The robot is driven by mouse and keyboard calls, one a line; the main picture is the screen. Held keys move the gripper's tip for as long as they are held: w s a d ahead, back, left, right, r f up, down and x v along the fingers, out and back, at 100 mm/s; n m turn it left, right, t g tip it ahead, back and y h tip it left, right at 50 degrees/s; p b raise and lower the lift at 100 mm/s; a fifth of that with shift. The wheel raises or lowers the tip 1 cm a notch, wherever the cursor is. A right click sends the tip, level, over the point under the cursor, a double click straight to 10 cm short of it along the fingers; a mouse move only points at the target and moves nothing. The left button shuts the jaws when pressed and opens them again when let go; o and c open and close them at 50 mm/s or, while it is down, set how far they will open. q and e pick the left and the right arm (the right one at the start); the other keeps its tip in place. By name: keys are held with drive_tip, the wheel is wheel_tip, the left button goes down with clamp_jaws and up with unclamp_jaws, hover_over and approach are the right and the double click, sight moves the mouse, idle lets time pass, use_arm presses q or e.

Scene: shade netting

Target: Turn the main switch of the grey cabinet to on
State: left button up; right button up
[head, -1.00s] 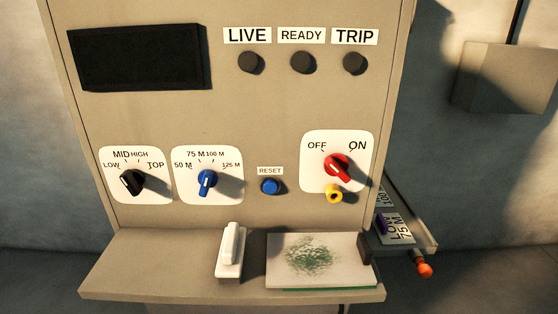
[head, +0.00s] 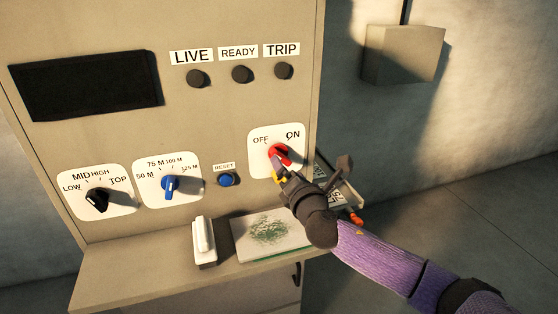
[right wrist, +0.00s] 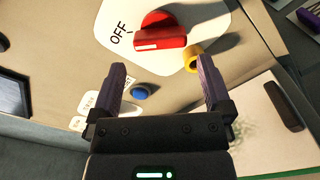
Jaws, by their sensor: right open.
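The red main switch (head: 280,154) sits on a white plate marked OFF and ON at the right of the grey cabinet (head: 225,120). In the right wrist view the switch (right wrist: 160,40) has its white mark at the end of its handle on the OFF side. A yellow round part (right wrist: 193,58) is just below the switch. My right gripper (head: 283,174) is in front of the plate, just below the switch. In the right wrist view its fingers (right wrist: 163,75) are spread and empty, short of the switch. My left gripper is not in view.
A blue reset button (head: 226,180) and a blue dial (head: 170,184) are left of the switch. A ledge (head: 150,275) below carries a white block (head: 204,240) and a stained board (head: 262,236). A side shelf with labelled tags is at the right, behind my gripper.

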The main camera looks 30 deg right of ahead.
sight(281, 159)
drive_tip(key=x, duration=0.5)
drive_tip(key=shift+w+b, duration=0.25)
drive_tip(key=shift+b, duration=0.1)
drive_tip(key=c, duration=1)
